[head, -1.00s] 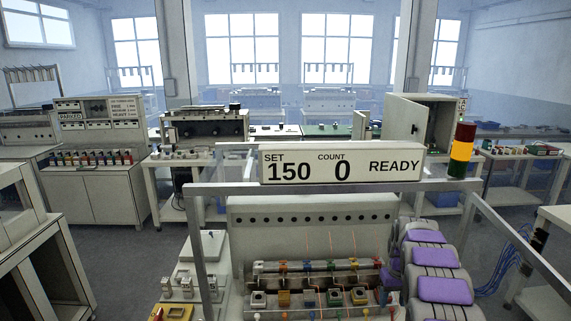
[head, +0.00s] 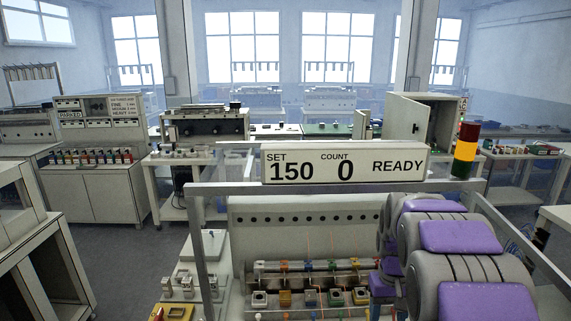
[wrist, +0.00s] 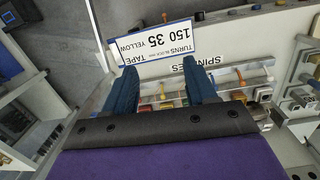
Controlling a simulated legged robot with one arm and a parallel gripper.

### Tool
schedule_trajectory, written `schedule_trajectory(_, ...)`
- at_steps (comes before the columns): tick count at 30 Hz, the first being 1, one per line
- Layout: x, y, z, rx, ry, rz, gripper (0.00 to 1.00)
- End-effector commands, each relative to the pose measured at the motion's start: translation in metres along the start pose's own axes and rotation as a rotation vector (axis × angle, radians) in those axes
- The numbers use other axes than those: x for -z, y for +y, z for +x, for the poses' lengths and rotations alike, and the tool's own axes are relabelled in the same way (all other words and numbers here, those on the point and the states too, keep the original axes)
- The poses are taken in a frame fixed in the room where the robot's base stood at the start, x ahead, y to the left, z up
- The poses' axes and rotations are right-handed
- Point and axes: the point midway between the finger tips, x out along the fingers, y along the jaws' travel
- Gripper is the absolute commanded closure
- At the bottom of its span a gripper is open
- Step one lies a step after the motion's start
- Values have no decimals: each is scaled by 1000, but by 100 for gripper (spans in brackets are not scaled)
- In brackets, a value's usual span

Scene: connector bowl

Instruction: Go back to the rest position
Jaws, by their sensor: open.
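My gripper (wrist: 160,85) shows in the wrist view as two blue fingers set well apart, with nothing between them. In the head view my grey and purple arm (head: 458,237) rises at the lower right, in front of the right side of the winding machine; the gripper's fingers cannot be made out there. The machine (head: 305,217) has a row of small coloured spindles (head: 310,297) along its front. Below the fingers in the wrist view lie a spindle rail (wrist: 235,77) and a white card (wrist: 158,42) reading 150, 35, turns, tape yellow.
A metal frame (head: 330,188) crosses above the machine and carries a sign (head: 345,164) reading SET 150, COUNT 0, READY. A red, yellow and green signal light (head: 465,150) stands at its right end. Workbenches (head: 95,185) stand behind. Grey floor (head: 120,265) is clear at the left.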

Motion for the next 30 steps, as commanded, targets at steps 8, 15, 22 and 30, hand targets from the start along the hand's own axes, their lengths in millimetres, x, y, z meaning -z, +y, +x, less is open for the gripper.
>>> schedule_trajectory(8,-94,-35,-22,6,-24,6,44)
schedule_trajectory(15,-178,-60,-25,15,-44,4,44)
schedule_trajectory(22,-257,-78,-13,22,-66,-10,44)
schedule_trajectory(30,-320,-87,6,23,-85,-25,44)
